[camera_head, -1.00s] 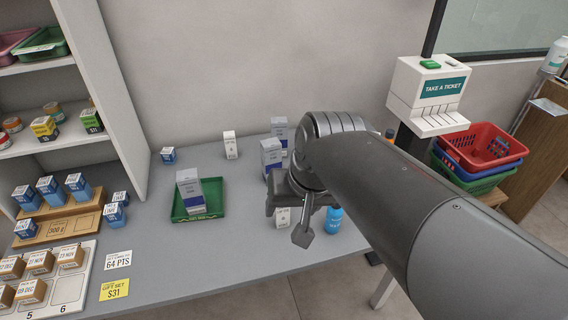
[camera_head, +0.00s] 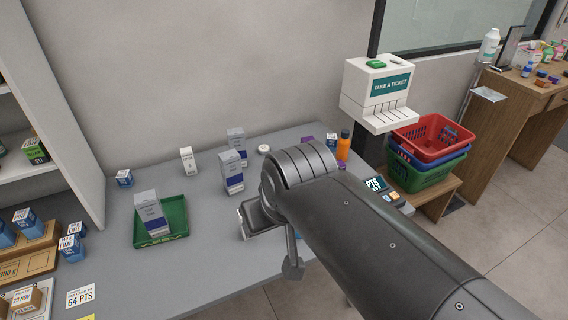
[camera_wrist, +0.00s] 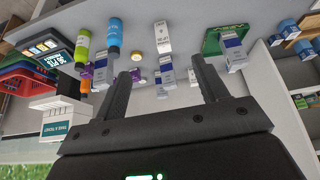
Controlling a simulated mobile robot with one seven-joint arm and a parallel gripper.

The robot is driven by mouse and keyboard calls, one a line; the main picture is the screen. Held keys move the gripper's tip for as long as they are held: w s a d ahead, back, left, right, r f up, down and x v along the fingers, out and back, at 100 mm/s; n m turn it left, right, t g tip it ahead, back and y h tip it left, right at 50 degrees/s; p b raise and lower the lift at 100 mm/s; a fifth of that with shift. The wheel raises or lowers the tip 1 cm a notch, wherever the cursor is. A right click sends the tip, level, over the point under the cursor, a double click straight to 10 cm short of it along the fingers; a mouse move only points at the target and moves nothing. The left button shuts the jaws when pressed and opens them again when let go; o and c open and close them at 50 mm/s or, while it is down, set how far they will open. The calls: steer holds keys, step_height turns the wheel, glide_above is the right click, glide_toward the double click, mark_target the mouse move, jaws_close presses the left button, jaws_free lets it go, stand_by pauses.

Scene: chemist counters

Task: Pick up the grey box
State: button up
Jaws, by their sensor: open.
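Several grey boxes with blue lower parts are in view; I cannot tell which one the task means. One grey box (camera_head: 151,212) stands in a green tray (camera_head: 179,219) on the counter. Two more, a nearer grey box (camera_head: 231,172) and a farther grey box (camera_head: 237,142), stand behind and left of my gripper in the head view. In the wrist view my gripper (camera_wrist: 163,65) is open and empty, with a grey box (camera_wrist: 166,73) seen beyond and between its fingers. The tray's grey box (camera_wrist: 234,54) shows right of the fingers. The arm hides the fingertips in the head view.
A white box (camera_head: 188,160) and an orange bottle (camera_head: 343,145) stand on the counter. A blue bottle (camera_wrist: 115,33) and a green bottle (camera_wrist: 83,46) show in the wrist view. The ticket dispenser (camera_head: 379,95) and baskets (camera_head: 432,136) are at right. Bare counter lies before the tray.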

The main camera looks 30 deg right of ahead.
steer(key=w+d+f+n+g+h, duration=0.4)
steer(key=w+d+f+n+h, duration=0.3)
steer(key=w, duration=0.3)
steer(key=w+d+f+n+g+h, duration=0.4)
steer(key=w+d+f+n+h, duration=0.15)
steer(key=w+d, duration=0.4)
steer(key=w+f+n+t+h, duration=0.2)
steer(key=w+f+n+h, duration=0.35)
steer(key=w, duration=0.25)
steer(key=d, duration=1)
steer(key=shift+d, duration=0.2)
steer(key=shift+c, duration=0.3)
steer(key=c, duration=1.3)
